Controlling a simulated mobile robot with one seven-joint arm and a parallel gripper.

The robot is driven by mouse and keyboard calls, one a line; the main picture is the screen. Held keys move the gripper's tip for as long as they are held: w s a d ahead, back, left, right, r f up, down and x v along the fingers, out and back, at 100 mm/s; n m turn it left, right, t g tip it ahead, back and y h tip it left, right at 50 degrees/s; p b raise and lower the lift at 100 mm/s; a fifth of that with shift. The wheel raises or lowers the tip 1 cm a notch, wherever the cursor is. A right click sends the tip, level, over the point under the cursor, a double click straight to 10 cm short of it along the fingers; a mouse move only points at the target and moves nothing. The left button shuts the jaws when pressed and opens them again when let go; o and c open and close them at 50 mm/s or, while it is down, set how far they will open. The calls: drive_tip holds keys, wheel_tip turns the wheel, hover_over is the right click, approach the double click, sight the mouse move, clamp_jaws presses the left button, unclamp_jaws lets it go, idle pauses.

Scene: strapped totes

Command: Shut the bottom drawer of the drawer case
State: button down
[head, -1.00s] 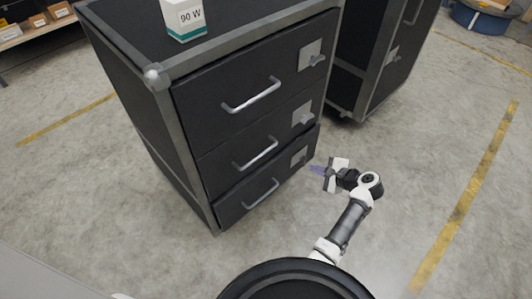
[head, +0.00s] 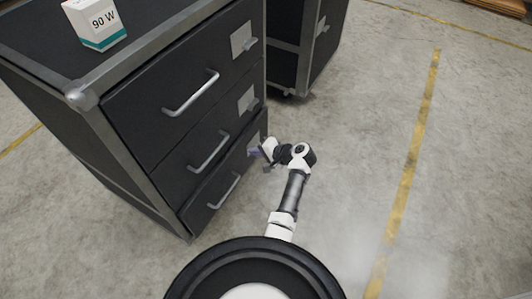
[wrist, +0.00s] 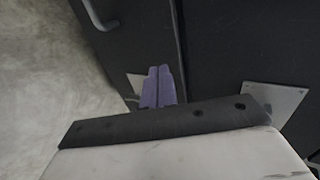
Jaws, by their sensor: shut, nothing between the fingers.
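The black drawer case (head: 72,118) has grey metal edges and several drawers. Its bottom drawer (head: 207,188) has a silver bar handle (head: 224,191) and appears to stand slightly out from the drawers above. My gripper (head: 254,152) is at the right end of the bottom drawer's front, by its latch plate. In the wrist view the purple fingers (wrist: 158,88) are together and empty, in front of the bottom drawer (wrist: 128,42). They partly hide the plate (wrist: 135,82). I cannot tell whether the fingertips touch the front.
A white and teal box marked 90 W (head: 95,22) stands on top of the case. A second black case (head: 305,45) stands behind to the right. The concrete floor on the right is clear, with a yellow line (head: 405,180).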

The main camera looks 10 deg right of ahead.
sight(236, 145)
drive_tip(key=shift+w+a+f, duration=0.15)
drive_tip(key=shift+w+a, duration=0.6)
drive_tip(key=shift+a, duration=0.25)
drive_tip(key=shift+w+a+f, duration=0.15)
drive_tip(key=shift+w+a, duration=0.55)
drive_tip(key=shift+a, duration=0.3)
drive_tip(key=shift+w+a, duration=0.75)
drive_tip(key=shift+a, duration=0.3)
drive_tip(key=shift+w+r, duration=0.1)
drive_tip(key=shift+r, duration=0.05)
